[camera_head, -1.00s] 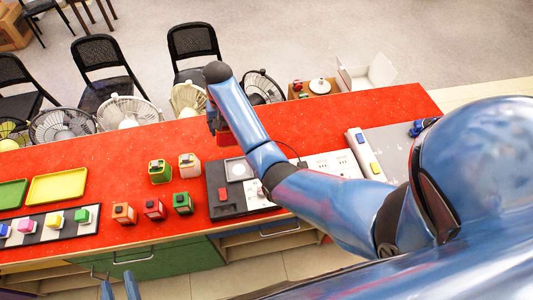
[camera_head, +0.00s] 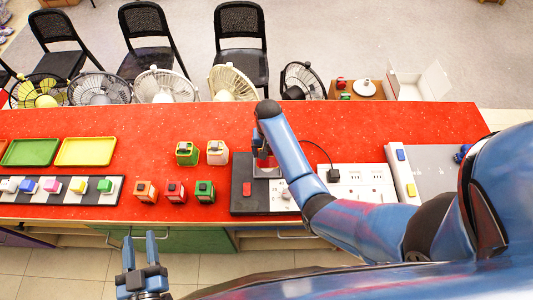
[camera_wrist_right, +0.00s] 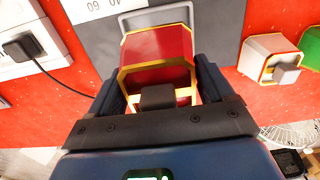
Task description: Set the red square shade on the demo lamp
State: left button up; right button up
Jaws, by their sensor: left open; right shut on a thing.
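The red square shade (camera_wrist_right: 158,58), with gold edges and a dark knob, is in my right gripper (camera_wrist_right: 158,100), which is shut on it. In the head view the shade (camera_head: 265,160) shows beside my blue arm, over the pale square pad of a dark board (camera_head: 247,205). Whether it touches the pad is unclear. I cannot clearly make out the demo lamp; a pale square frame (camera_wrist_right: 154,14) lies just beyond the shade in the wrist view. My left gripper (camera_head: 140,240) is open and empty, in front of the counter. The right fingertips are hidden in the head view.
Green, white, orange, red and dark-green shades (camera_head: 187,153) stand left of the board on the red counter (camera_head: 130,120). Trays (camera_head: 86,152) and a strip of coloured blocks (camera_head: 75,196) lie further left. A socket panel (camera_head: 360,185) with a plugged cord is to the right.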

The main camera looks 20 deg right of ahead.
aim_at(267, 160)
jog(key=shift+w+f, duration=0.1)
jog(key=shift+f, duration=0.4)
jog(key=shift+s+a+b, duration=0.2)
jog(key=shift+s+b, duration=0.05)
jog(key=shift+b, duration=0.1)
jog(key=shift+s+f, duration=0.15)
jog(key=shift+s+f+b, duration=0.1)
jog(key=shift+f+b, duration=0.25)
jog(key=shift+b, duration=0.2)
jog(key=f, duration=0.1)
jog(key=f+b, duration=0.2)
jog(key=shift+w+d, duration=0.1)
jog(key=shift+w, duration=0.15)
jog(key=shift+w+f, duration=0.1)
jog(key=shift+f, duration=0.05)
pick_arm(q)
jog(key=f, duration=0.4)
jog(key=shift+w+d+f, duration=0.2)
jog(key=shift+w+f, duration=0.05)
jog(key=shift+f, duration=0.1)
pick_arm(e)
jog(key=shift+s, duration=0.2)
pick_arm(q)
jog(key=shift+s+a, duration=0.1)
jog(key=shift+s, duration=0.15)
